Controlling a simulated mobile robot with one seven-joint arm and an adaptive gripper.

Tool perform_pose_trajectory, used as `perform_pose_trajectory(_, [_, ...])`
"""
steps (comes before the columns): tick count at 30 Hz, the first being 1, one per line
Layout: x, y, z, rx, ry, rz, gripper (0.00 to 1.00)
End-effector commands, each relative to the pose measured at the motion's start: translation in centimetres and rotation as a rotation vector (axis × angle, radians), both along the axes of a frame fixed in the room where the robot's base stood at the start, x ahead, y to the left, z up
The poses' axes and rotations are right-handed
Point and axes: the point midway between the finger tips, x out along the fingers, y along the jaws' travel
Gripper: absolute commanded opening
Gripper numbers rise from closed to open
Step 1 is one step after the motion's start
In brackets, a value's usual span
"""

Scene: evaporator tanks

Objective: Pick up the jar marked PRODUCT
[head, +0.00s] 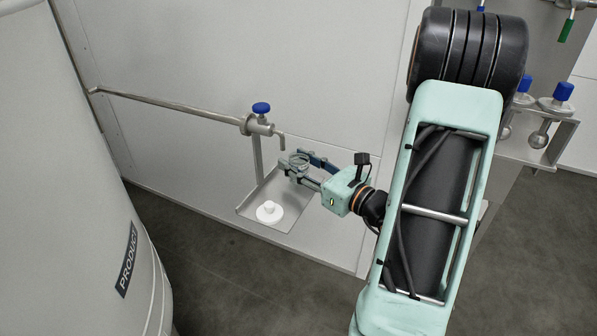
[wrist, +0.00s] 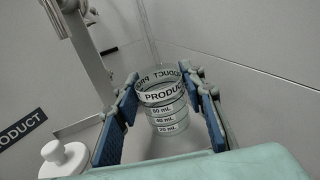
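In the head view the jar (head: 299,161) is at the back of the metal tray (head: 254,204), near the bent spout (head: 282,140). My gripper (head: 304,168) reaches in from the right, with one finger on each side of the jar. In the wrist view my gripper (wrist: 164,88) shows blue pads flanking the jar, with a narrow gap visible beside its wall. Where the jar's base rests is hard to see.
A white knobbed lid (head: 269,212) lies on the tray's front part. A large tank (head: 75,190) labelled PRODUCT stands left. A pipe with a blue-handled valve (head: 261,109) runs above the tray. A rack (head: 540,140) with blue-topped items is at right.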

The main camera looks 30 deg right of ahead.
Motion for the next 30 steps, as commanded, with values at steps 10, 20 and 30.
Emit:
perform_pose_trajectory(10, [4.4,1.6,0.0,-0.002,-0.002,0.002,0.37])
perform_pose_trajectory(20, [4.7,1.7,0.0,0.000,0.000,0.000,0.32])
perform_pose_trajectory(30, [4.7,1.7,0.0,0.000,0.000,0.000,0.00])
